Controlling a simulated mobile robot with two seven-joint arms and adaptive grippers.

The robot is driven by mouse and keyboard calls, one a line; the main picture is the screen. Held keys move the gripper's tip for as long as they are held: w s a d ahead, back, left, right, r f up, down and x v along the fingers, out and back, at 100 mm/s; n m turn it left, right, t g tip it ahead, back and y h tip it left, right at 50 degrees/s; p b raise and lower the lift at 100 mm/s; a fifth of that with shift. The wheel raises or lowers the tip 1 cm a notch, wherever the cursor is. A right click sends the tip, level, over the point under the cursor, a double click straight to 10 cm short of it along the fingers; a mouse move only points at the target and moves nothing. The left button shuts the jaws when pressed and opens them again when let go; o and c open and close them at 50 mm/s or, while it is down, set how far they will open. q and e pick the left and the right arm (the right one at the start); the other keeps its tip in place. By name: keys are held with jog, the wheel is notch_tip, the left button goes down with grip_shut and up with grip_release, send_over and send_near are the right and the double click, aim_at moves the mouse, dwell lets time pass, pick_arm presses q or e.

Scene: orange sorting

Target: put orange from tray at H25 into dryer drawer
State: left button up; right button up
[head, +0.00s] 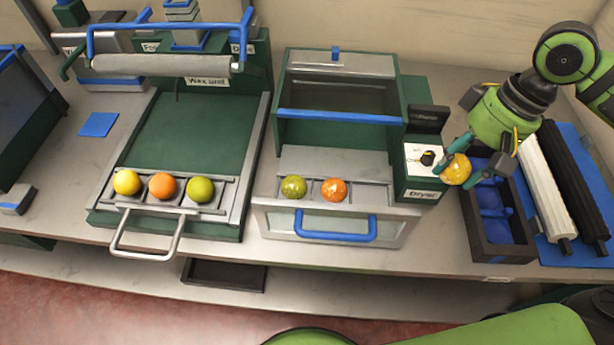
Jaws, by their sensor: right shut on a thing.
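My right gripper (463,160) is shut on a speckled yellow-orange fruit (456,170). It holds the fruit above the left edge of a dark tray (474,232) with blue round cups, beside the dryer's control panel. No other fruit shows in the tray. A small label is on the tray's side of the bench, too small to read. The dryer drawer (264,219) with its blue handle (336,227) is pulled out. In it lie a yellow-green fruit (293,187) at left and an orange one (334,189) in the middle; bare slots show to their right. My left gripper is not in view.
The dryer control panel (427,170) with a knob stands between the tray and the drawer. The wax unit (180,125) at left has a drawer holding three fruits (161,186). White and black rollers (545,170) lie on a blue mat (599,205) right of the tray.

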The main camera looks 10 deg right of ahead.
jog(key=shift+w+a+f, duration=0.1)
jog(key=shift+a+f, duration=0.05)
jog(key=shift+a, duration=0.2)
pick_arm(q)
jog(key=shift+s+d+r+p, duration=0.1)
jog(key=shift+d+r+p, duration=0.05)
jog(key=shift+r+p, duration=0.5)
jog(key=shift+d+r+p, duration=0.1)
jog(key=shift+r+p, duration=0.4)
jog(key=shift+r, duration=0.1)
pick_arm(e)
jog(key=shift+w+a+f, duration=0.75)
jog(key=shift+a+f, duration=0.85)
jog(key=shift+f, duration=0.15)
jog(key=shift+w+a+f, duration=0.8)
jog(key=shift+a+f, duration=0.8)
jog(key=shift+f, duration=0.2)
jog(key=shift+w+a+f, duration=0.75)
jog(key=shift+a+f, duration=0.85)
jog(key=shift+f, duration=0.15)
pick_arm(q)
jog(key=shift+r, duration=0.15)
pick_arm(e)
jog(key=shift+f, duration=0.2)
jog(key=shift+f+p, duration=0.3)
jog(key=shift+f, duration=0.1)
jog(key=o, duration=1.2)
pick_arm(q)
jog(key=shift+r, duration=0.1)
